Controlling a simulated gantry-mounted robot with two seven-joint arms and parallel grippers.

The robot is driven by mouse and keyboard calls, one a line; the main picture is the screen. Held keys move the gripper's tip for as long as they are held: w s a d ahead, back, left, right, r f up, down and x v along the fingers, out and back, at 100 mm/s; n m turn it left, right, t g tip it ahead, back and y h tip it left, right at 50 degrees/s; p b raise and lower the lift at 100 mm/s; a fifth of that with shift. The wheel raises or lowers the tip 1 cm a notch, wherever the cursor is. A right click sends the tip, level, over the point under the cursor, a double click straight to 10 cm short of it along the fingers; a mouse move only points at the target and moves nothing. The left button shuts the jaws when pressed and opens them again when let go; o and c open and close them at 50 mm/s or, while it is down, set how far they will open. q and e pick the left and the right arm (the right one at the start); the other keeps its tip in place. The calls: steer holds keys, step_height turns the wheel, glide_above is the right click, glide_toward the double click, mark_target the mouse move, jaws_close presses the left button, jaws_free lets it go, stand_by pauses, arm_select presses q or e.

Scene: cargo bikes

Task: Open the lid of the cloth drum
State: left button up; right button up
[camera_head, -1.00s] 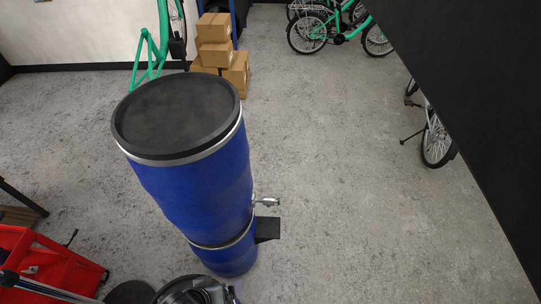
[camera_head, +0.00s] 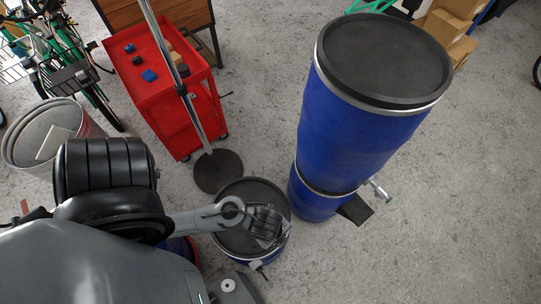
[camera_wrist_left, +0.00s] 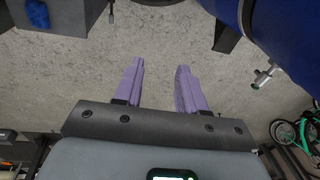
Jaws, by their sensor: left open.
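A small blue drum with a round black lid (camera_head: 236,193) stands low on the floor in the head view. Its lid looks shut, and a metal latch (camera_head: 257,266) shows on its near rim. I take it as the cloth drum, but no label shows. My left arm reaches in from the left, with its wrist over the lid's right part and hiding some of it. In the left wrist view my left gripper (camera_wrist_left: 158,82) has its two purple fingers apart, with only floor between them. I cannot tell whether it touches the drum. My right gripper is out of view.
A tall blue barrel (camera_head: 350,130) with a black top and a metal tap (camera_head: 379,190) stands close on the right. A pole on a round black base (camera_head: 218,172) and a red cart (camera_head: 160,97) stand behind. A metal bin (camera_head: 50,130) is left.

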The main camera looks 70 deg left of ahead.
arm_select(q)
steer(key=s+d+f+m+g+y+b, duration=0.1)
steer(key=s+f+m+g, duration=0.15)
steer(key=f+m, duration=0.5)
steer(key=s+d+f+m+g+b, duration=0.1)
steer(key=s+f+m, duration=0.3)
steer(key=f+m, duration=0.35)
steer(key=w+a+f+m+t+y+b, duration=0.1)
steer(key=w+a+f+m+y+b, duration=0.15)
steer(key=w+a+m, duration=0.2)
steer(key=shift+n+h, duration=0.35)
steer(key=shift+h, duration=0.1)
steer(key=a+f+b, duration=0.1)
steer(key=f+b, duration=0.1)
steer(key=f, duration=0.1)
steer(key=a+f+b, duration=0.1)
steer(key=f+b, duration=0.5)
steer(key=f, duration=0.1)
steer(key=shift+w+a, duration=0.2)
steer(key=shift+a, duration=0.2)
jaws_close()
